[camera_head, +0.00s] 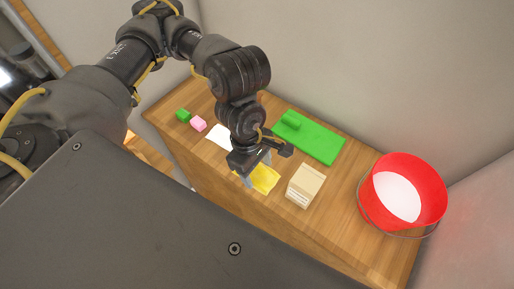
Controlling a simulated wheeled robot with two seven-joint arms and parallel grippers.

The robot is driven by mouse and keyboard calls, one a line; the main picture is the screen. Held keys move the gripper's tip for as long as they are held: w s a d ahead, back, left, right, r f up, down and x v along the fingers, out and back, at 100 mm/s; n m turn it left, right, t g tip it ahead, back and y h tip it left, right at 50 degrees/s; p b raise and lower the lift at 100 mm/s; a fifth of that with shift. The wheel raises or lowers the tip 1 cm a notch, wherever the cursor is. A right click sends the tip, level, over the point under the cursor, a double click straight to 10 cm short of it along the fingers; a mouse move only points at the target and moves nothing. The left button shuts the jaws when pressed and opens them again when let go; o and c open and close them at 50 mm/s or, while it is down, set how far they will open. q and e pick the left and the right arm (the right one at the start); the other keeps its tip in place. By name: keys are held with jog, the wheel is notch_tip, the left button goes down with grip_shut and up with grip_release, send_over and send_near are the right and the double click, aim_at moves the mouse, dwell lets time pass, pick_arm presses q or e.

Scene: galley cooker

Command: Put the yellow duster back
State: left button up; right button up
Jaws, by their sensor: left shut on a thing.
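The yellow duster (265,179) is a flat cloth near the front edge of the wooden counter. My left gripper (254,177) comes down over its left part and is shut on it. The gripper and wrist hide some of the cloth, and I cannot tell whether it is lifted clear of the counter. My right gripper is not in view.
A beige box (305,186) stands right of the duster. A green mat (315,138) with a green piece on it lies behind. A red bucket (410,190) stands at the right.

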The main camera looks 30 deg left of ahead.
pick_arm(q)
jog(key=w+a+f+b, duration=0.1)
jog(key=w+f+b, duration=0.1)
jog(key=w, duration=0.1)
jog(key=w+a+f+b, duration=0.2)
jog(key=f, duration=0.1)
jog(key=w+a+f+b, duration=0.1)
jog(key=w+f+b, duration=0.1)
jog(key=w+b, duration=0.1)
jog(key=shift+w+a+f, duration=0.3)
jog(key=shift+a+f, duration=0.05)
jog(key=shift+a, duration=0.05)
jog(key=shift+w+a, duration=0.15)
jog(key=shift+w, duration=0.05)
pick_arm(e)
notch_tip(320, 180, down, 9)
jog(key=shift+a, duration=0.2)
pick_arm(q)
jog(key=f+b, duration=0.3)
jog(key=f, duration=0.1)
jog(key=shift+w+a+f, duration=0.1)
jog(key=shift+w+a, duration=0.1)
jog(key=shift+w, duration=0.15)
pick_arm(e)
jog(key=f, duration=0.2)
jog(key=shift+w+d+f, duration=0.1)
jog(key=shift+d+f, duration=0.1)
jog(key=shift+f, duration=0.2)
